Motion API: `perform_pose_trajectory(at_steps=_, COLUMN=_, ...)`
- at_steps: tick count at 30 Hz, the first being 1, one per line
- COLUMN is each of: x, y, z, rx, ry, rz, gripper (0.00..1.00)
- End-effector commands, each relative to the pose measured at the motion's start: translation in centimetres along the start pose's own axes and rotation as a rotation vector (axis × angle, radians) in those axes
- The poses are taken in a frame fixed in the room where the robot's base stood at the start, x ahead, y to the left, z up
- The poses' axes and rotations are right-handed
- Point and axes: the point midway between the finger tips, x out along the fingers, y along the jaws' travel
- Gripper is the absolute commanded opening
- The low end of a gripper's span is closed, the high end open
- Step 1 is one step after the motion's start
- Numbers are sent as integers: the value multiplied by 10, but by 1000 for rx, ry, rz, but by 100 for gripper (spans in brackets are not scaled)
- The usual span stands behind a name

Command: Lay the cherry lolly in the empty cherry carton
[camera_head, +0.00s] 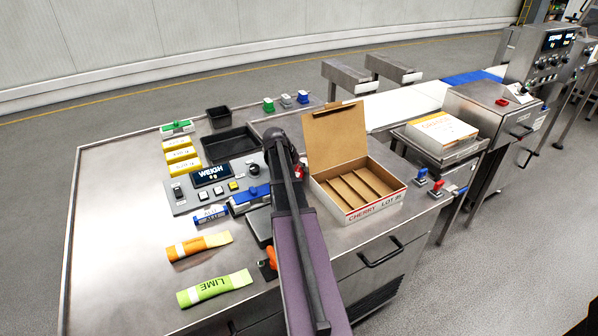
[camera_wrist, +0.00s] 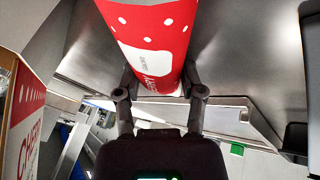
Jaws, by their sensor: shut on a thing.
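The cherry lolly (camera_wrist: 152,40) is a red wrapped piece with white dots and a white label. In the wrist view, my gripper (camera_wrist: 157,90) is shut on it, one finger at each side, and it is held up off the table. The cherry carton (camera_head: 375,208) stands open on the table in the head view, its brown lid raised at the back. Its slots between cardboard dividers are empty. The carton's printed side (camera_wrist: 28,135) also shows at the left of the wrist view, beside my gripper. In the head view my arm hides the gripper and most of the lolly.
A lime lolly (camera_head: 214,288) and an orange lolly (camera_head: 199,246) lie at the table's front left. Left of the carton are a weigh panel (camera_head: 212,176), a black tray (camera_head: 229,145) and yellow packs (camera_head: 181,155). A closed carton (camera_head: 442,128) sits on a stand at right.

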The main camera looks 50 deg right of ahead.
Motion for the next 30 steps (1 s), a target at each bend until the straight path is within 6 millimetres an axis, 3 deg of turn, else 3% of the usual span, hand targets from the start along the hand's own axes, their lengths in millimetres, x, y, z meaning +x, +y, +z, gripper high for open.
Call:
perform_pose_trajectory(at_steps=14, x=-15, y=6, z=-6, rx=0, ry=0, rz=0, gripper=0)
perform_pose_trajectory(at_steps=30, x=-65, y=24, z=-27, rx=0, ry=0, rz=0, gripper=0)
